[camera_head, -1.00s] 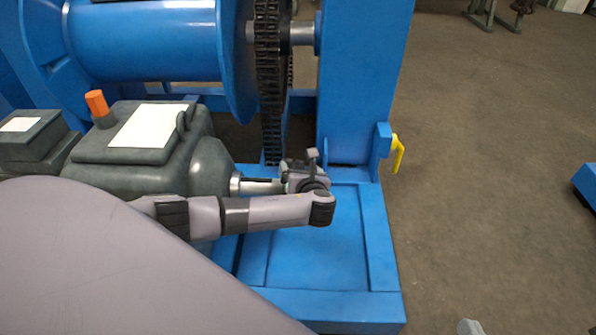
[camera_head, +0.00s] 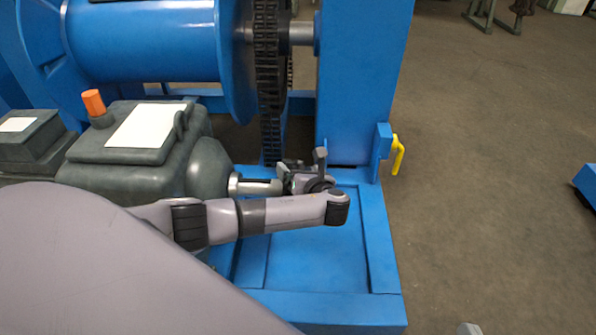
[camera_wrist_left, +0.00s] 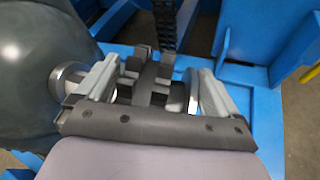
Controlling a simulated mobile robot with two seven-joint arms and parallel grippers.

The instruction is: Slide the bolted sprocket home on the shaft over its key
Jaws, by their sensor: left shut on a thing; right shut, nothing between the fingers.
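The motor's metal shaft (camera_head: 258,187) sticks out to the right from the dark green motor (camera_head: 140,165). My left gripper (camera_head: 303,178) is at the shaft's free end and shut on a part there. Only a grey tip of my right gripper (camera_head: 470,328) shows at the bottom edge.
A dark chain (camera_head: 268,100) hangs beside the blue drum (camera_head: 145,40), down close behind my left gripper. A blue upright (camera_head: 360,90) with a yellow handle (camera_head: 398,155) stands to the right. The blue base tray (camera_head: 320,250) is clear in front.

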